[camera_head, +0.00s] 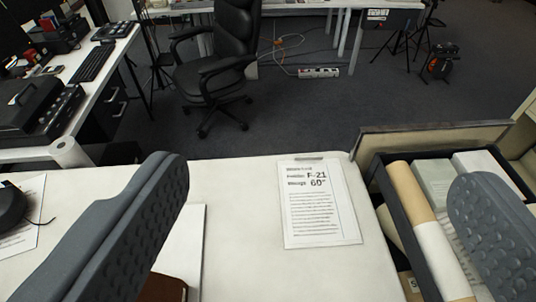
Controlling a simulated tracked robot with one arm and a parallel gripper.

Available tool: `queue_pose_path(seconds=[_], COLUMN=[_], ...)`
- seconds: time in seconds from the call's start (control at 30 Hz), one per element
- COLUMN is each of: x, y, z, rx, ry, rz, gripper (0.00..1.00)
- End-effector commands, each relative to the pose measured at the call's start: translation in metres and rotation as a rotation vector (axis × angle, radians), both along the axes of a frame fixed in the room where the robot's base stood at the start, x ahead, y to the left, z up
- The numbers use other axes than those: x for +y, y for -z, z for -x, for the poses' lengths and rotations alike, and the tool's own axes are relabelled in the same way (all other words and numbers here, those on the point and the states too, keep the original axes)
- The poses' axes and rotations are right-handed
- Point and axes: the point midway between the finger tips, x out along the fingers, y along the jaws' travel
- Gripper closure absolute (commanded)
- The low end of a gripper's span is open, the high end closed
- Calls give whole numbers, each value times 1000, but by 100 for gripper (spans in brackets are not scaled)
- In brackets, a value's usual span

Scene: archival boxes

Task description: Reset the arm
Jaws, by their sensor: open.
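My gripper (325,225) is open and empty, with its two grey fingers wide apart at the left and right of the view. The left finger is smooth on its outer side and dotted on its inner face; the right finger shows a dotted face. Between them lies a white table (255,235) with a printed sheet (318,203) reading "F-21" and "60". Nothing is between the fingertips. The rest of my arm is not clearly in view.
A dark open box (392,205) with a cardboard tube (412,190) and pale boxes stands at the right, partly behind the right finger. A black office chair (218,65) and a desk with a keyboard (93,63) are beyond. Grey floor lies open behind the table.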

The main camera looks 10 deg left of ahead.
Motion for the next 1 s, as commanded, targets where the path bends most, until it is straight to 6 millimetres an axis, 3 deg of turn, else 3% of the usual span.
queue_pose_path(seconds=[0.1, 0.47, 0.7, 0.87, 1.0], x=[-2, -2, -2, -2, -2], y=[-12, -16, -39, -36, -36], z=[10, 11, 11, 11, 11], rx=[-37, -43, -43, -42, -42], ry=[42, 47, 46, 46, 46], rz=[-16, -23, -23, -23, -23], gripper=[15, 15, 15, 15, 48])
